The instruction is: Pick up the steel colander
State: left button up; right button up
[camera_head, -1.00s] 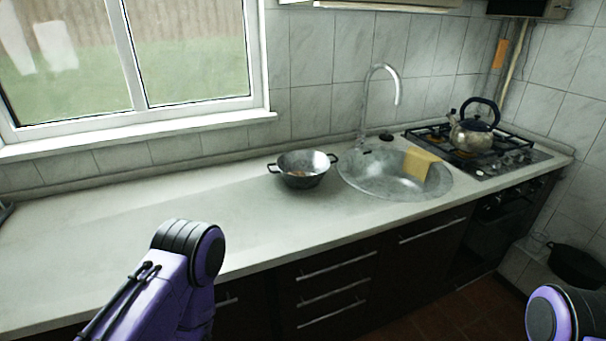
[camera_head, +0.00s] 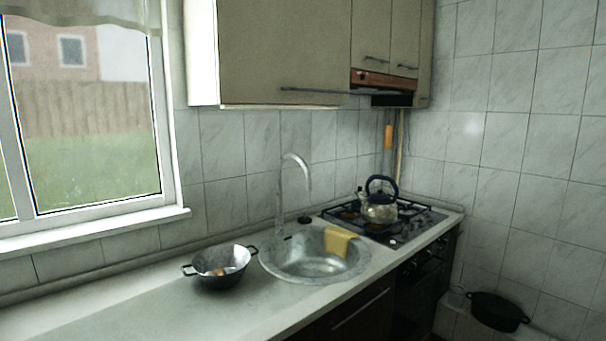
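A grey metal bowl-shaped vessel with two side handles, which looks like the steel colander (camera_head: 221,279), stands upright on the countertop left of the sink. Something small and orange-brown lies inside it; I cannot tell what it is. Neither of my grippers shows in the head view.
The round sink (camera_head: 300,268) has a tap (camera_head: 295,185) behind it and a yellow cloth (camera_head: 339,241) over its rim. A kettle (camera_head: 379,207) stands on the gas hob (camera_head: 400,232). A dark pot (camera_head: 497,311) is low at the right. The countertop (camera_head: 120,315) left of the colander is clear.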

aim_at(234, 259)
jog(key=k, duration=1.65)
jog(key=z, duration=0.7)
jog(key=i, duration=3.2)
jog(key=u, duration=3.9)
jog(key=k, duration=0.35)
jog(key=z, duration=1.9)
